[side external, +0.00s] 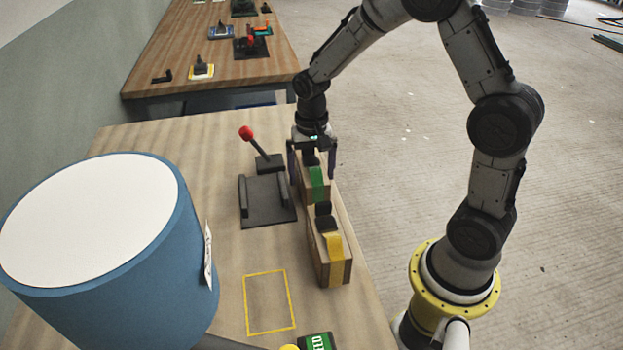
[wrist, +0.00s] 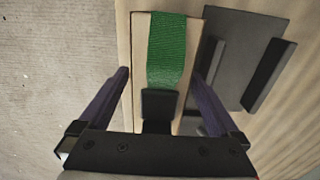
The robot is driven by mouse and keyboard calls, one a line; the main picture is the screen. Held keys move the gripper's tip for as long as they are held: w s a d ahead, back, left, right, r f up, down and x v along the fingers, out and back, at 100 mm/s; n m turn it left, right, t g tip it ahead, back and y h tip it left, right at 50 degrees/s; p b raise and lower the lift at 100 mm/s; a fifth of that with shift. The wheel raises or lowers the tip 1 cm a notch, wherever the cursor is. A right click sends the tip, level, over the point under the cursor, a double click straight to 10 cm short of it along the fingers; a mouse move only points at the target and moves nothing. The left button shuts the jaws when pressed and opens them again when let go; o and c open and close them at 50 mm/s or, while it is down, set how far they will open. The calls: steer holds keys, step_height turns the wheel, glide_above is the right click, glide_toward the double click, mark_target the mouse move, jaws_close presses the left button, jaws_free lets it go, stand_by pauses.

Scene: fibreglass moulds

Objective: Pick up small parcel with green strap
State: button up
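The small parcel with the green strap (side external: 317,191) stands at the right edge of the wooden table, behind a parcel with a yellow strap. In the wrist view the brown parcel (wrist: 138,45) lies under the camera, with its green strap (wrist: 167,45) across the top and a black block on it. My gripper (side external: 312,176) points down over the parcel. Its fingers are spread wide, one to each side of the parcel in the wrist view (wrist: 161,75). Whether the fingertips touch its sides is unclear.
The yellow-strapped parcel (side external: 333,245) stands close in front. A dark fixture (side external: 267,202) with a red-knobbed lever (side external: 246,132) is just left. A large blue drum (side external: 185,260) fills the left foreground. A yellow outlined rectangle (side external: 247,305) on the table is empty.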

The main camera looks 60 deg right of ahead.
steer(key=c, duration=1.4)
jaws_close()
steer(key=shift+r, duration=0.15)
